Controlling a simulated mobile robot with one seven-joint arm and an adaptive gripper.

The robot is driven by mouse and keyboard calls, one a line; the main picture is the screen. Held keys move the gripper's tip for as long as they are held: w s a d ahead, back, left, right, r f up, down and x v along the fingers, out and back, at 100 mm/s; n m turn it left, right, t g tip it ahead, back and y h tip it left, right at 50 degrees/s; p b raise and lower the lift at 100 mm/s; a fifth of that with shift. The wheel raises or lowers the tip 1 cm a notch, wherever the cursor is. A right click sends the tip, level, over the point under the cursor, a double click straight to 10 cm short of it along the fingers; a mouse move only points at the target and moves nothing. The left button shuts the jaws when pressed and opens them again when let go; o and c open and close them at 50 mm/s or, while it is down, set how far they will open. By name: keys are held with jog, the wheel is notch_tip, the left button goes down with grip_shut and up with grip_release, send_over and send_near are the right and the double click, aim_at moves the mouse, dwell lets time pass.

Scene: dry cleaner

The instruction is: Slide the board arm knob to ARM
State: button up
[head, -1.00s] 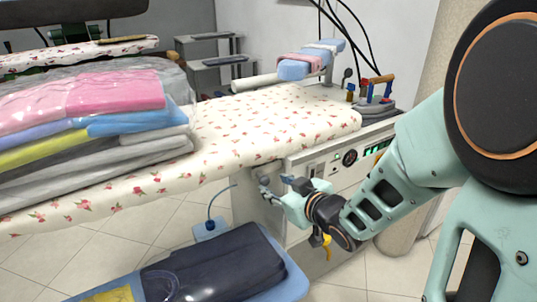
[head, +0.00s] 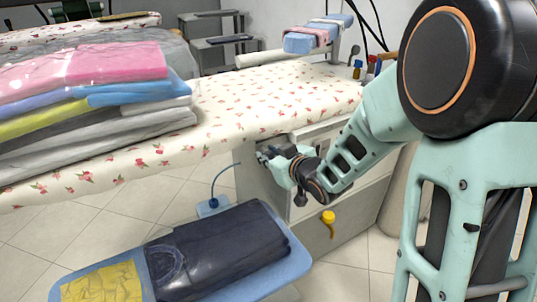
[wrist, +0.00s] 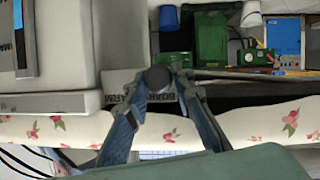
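The board arm knob (wrist: 158,80) is a dark round knob on the press's pale front panel, seen in the wrist view. A label (wrist: 128,98) reading BOARD ARM shows partly below it, behind the fingers. My gripper (wrist: 160,88) has one fingertip on each side of the knob, at or very near its edges; whether they press on it I cannot tell. In the head view my gripper (head: 268,154) is at the panel under the front edge of the ironing board (head: 240,115). The knob is hidden there.
Plastic-wrapped folded clothes (head: 100,85) lie on the board's left. A blue tray (head: 293,268) with dark folded clothing stands low in front. A yellow handle (head: 328,218) juts from the cabinet below my gripper. Shelves (head: 215,35) stand behind.

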grip_shut()
jog(key=w+d, duration=0.1)
jog(key=d+p, duration=0.1)
jog(key=shift+w+d, duration=0.4)
jog(key=o, duration=0.6)
grip_release()
jog(key=shift+s, duration=0.1)
jog(key=v, duration=1.1)
jog(key=shift+s+d+r, duration=0.15)
jog(key=shift+s+d, duration=0.05)
jog(key=shift+s, duration=0.1)
